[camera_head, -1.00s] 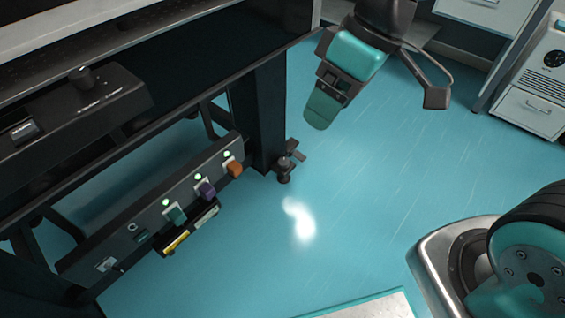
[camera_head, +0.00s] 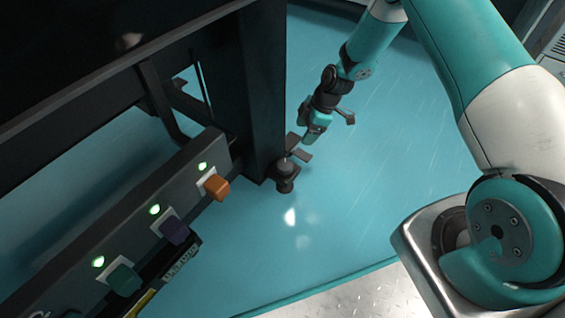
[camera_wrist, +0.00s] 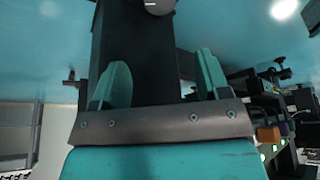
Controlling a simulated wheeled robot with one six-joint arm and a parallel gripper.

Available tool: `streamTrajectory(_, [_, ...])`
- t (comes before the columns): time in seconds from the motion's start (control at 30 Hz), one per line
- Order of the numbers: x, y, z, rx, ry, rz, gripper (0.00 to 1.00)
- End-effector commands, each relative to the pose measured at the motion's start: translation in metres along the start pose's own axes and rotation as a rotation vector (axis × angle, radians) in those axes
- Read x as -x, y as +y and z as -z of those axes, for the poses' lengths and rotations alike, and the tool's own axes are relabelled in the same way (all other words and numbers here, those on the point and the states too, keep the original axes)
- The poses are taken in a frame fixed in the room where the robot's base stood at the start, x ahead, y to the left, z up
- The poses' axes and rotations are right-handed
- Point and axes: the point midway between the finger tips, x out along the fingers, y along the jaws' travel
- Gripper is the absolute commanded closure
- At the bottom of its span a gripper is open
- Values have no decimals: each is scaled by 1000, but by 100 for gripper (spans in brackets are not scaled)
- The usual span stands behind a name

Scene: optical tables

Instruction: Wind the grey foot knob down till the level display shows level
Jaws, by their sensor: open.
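The grey foot knob (camera_head: 285,170) sits at the foot of the black table leg (camera_head: 257,90), close above the floor. My gripper (camera_head: 311,136) is open and empty, above and slightly to the right of the knob, apart from it. In the wrist view its two teal fingers (camera_wrist: 160,85) stand apart in front of the dark leg (camera_wrist: 140,50). A dark grey round part, which looks like the foot knob (camera_wrist: 160,6), is cut off by the top edge there.
A power strip (camera_head: 150,215) with orange (camera_head: 216,187), purple (camera_head: 174,231) and green (camera_head: 124,279) plugs lies left of the leg. The blue floor (camera_head: 370,190) to the right is clear.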

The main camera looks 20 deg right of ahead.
Motion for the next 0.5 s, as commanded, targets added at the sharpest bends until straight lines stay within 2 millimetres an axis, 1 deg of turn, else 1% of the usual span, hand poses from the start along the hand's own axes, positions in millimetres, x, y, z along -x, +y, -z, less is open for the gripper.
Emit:
streamTrajectory(0.03, [-10, -1, -3, -2, 0, 2, 31])
streamTrajectory(0.17, [-38, -1, -6, -5, -1, 2, 31])
streamTrajectory(0.5, [-117, -1, -5, -5, -1, 2, 31])
